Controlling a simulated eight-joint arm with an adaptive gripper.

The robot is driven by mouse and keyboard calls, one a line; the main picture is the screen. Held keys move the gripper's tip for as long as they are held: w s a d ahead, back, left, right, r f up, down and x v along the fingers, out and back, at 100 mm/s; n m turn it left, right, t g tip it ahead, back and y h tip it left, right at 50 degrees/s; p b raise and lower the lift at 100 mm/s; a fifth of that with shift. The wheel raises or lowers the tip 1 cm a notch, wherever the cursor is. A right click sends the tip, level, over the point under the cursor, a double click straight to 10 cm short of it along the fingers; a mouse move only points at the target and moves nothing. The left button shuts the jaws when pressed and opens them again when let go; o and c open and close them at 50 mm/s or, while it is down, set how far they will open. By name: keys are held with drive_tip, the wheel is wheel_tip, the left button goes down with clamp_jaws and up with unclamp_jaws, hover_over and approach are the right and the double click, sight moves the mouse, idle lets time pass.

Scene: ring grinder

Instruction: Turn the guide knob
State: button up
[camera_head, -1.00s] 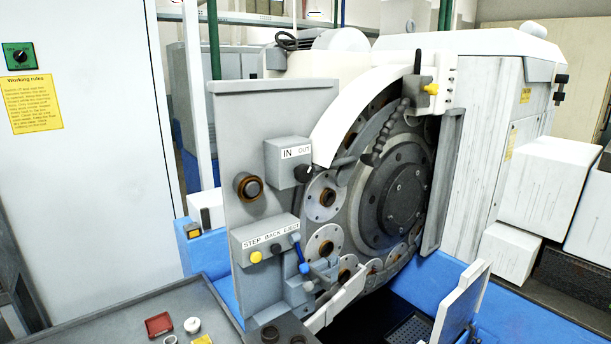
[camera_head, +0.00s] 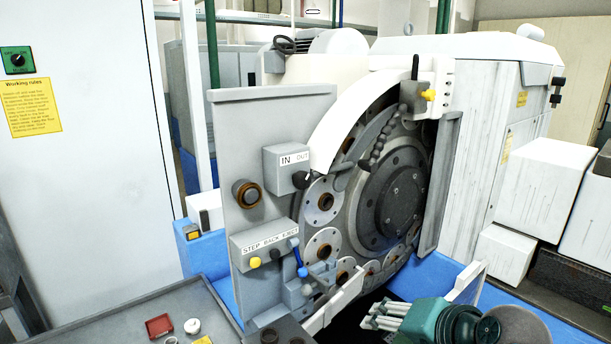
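A small black knob (camera_head: 299,179) sits on a grey box (camera_head: 283,163) labelled IN and OUT, on the machine's upright front plate. I see no label reading "guide" on it. Its tip points up toward the labels. My gripper (camera_head: 372,316), a teal body with pale fingers, has its fingers pointing left at the bottom right of the picture. The fingers look spread apart with nothing between them. It is well below and to the right of the knob, not touching it.
A curved white guard (camera_head: 350,118) and a segmented hose (camera_head: 378,150) are close right of the knob. A grey table (camera_head: 110,318) with small parts stands at lower left.

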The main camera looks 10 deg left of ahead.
drive_tip(key=w+a+r+m+t+y+p, duration=0.2)
drive_tip(key=w+a+r+m+y+p, duration=0.25)
drive_tip(key=w+a+r+m, duration=0.55)
drive_tip(key=m+t+y+p, duration=0.2)
drive_tip(key=m+t+y, duration=0.15)
drive_tip(key=m, duration=0.45)
approach(304, 180)
drive_tip(key=shift+w+a+r+g, duration=0.1)
drive_tip(key=shift+w+a+g, duration=0.3)
drive_tip(key=shift+w, duration=0.4)
drive_tip(key=shift+w+a, duration=0.15)
drive_tip(key=shift+p+x, duration=0.3)
drive_tip(key=shift+x, duration=3.4)
drive_tip(key=shift+r, duration=0.1)
drive_tip(key=c, duration=0.9)
